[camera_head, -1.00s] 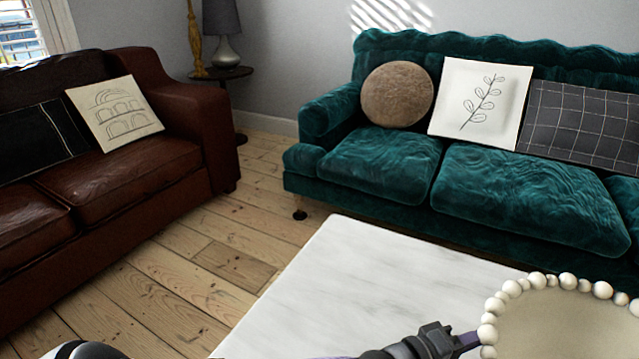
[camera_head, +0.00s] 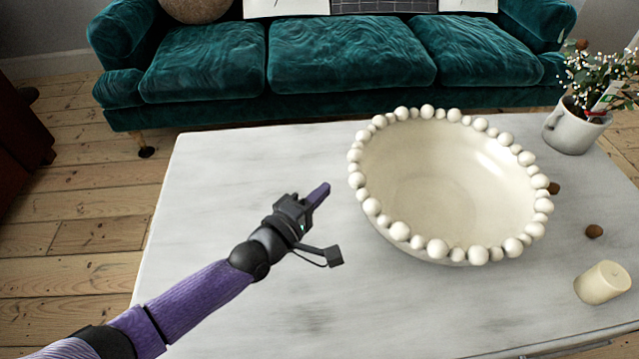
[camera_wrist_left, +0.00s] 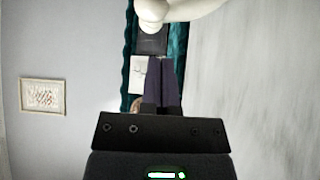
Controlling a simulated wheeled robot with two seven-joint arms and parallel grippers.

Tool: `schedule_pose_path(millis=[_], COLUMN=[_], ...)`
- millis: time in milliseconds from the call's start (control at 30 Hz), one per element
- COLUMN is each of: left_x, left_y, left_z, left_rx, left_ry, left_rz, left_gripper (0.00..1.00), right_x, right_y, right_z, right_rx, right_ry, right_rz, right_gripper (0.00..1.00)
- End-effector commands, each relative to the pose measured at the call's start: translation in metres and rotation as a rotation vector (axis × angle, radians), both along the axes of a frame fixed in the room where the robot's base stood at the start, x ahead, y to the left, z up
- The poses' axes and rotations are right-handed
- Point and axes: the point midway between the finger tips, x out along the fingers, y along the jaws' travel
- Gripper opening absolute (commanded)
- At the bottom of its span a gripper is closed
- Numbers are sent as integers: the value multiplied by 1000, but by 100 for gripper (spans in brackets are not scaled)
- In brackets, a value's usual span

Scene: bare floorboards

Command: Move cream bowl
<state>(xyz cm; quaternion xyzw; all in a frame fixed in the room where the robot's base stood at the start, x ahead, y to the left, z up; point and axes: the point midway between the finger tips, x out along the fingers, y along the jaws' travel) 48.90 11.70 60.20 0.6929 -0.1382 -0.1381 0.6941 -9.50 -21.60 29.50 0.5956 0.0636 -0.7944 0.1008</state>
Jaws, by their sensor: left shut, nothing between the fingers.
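The cream bowl (camera_head: 440,180), edged with round white beads, stands upright on the white marbled table (camera_head: 230,180), right of centre in the head view. Part of its beaded rim (camera_wrist_left: 152,22) shows at the top of the left wrist view. My left gripper (camera_head: 322,190) is shut and empty, just left of the bowl and apart from it. Its purple fingers (camera_wrist_left: 163,82) are together in the left wrist view. My right gripper is in neither view.
A white mug with flowers (camera_head: 575,127) stands at the table's back right. A cream candle (camera_head: 602,283) and a small brown ball (camera_head: 594,231) are right of the bowl. A teal sofa (camera_head: 350,55) stands behind the table. The table's left part is mostly clear.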

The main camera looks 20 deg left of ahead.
Motion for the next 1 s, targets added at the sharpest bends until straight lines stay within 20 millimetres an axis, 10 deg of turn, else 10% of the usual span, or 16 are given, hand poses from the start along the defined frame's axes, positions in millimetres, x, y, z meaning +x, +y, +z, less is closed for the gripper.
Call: schedule_pose_path(millis=[600, 1000], left_x=[-75, -83], left_y=[31, 34], left_z=[3, 0], left_rx=[1, 0], left_ry=[1, 0], left_rz=[-2, -1], left_gripper=[0, 0], right_x=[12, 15], right_y=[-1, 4], right_z=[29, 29], right_rx=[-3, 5], right_ry=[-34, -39], right_rz=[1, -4], right_gripper=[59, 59])
